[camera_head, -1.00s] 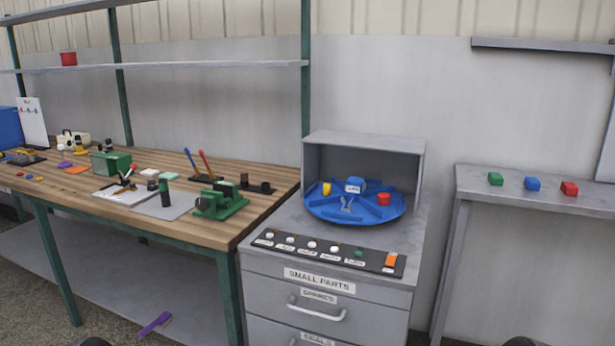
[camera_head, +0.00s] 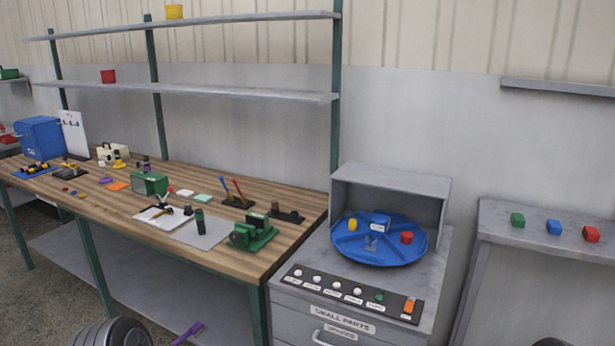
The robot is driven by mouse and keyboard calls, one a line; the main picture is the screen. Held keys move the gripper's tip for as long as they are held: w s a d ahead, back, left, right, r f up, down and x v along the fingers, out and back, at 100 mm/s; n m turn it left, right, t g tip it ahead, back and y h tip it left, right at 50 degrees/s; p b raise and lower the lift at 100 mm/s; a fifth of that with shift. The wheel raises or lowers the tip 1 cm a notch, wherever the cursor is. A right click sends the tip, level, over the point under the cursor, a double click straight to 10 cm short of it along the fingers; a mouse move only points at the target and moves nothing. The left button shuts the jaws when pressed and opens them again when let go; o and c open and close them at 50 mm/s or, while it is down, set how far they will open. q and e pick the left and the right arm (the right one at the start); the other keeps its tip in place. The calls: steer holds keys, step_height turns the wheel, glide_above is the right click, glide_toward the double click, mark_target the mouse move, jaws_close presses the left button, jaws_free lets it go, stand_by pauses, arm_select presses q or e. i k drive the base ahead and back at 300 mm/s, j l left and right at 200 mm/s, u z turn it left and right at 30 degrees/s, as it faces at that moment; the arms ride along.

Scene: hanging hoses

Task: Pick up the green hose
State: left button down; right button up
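I see no green hose in the head view. Neither gripper shows. A dark ribbed rounded part at the lower left edge and a small dark part at the bottom right look like pieces of my own arms.
A wooden workbench (camera_head: 100,208) holds a green vise (camera_head: 252,235), a green box (camera_head: 149,184) and small tools. A grey drawer cabinet (camera_head: 284,315) carries a blue round tray (camera_head: 376,258). A side table (camera_head: 493,239) holds green, blue and red blocks. A purple item (camera_head: 188,334) lies low beneath the bench.

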mark_target(199, 213)
steer(key=j+z, duration=0.1)
steer(key=z, duration=0.25)
steer(key=i+j+z, duration=0.1)
steer(key=z, duration=0.25)
steer(key=j+z, duration=0.35)
steer(key=j, duration=0.75)
steer(key=j+z, duration=0.3)
steer(key=j, duration=0.8)
steer(key=k+j, duration=0.1)
steer(key=j, duration=1.25)
